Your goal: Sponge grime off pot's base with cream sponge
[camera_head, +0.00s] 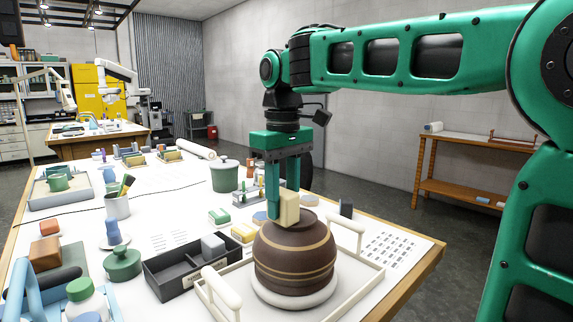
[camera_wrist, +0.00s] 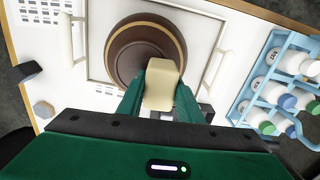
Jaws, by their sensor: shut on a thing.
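The pot (camera_head: 296,258) is round and dark brown with tan bands. It sits on a white ring (camera_head: 292,293) inside a white tray with handles. In the wrist view the pot (camera_wrist: 128,50) shows from above, partly hidden by the sponge. My gripper (camera_head: 283,212) is over the pot, shut on the cream sponge (camera_head: 289,208). The sponge (camera_wrist: 162,84) sticks out past the fingertips and overlaps the pot's upper surface in both views. I cannot tell whether it touches the pot. No grime is clearly visible from here.
The white tray (camera_head: 371,285) has raised handles beside the pot. A dark divided box (camera_head: 178,280) stands to its left, with a green lidded jar (camera_head: 122,264) beyond. A blue rack (camera_wrist: 270,85) of bottles shows at right in the wrist view. Several small blocks lie behind the pot.

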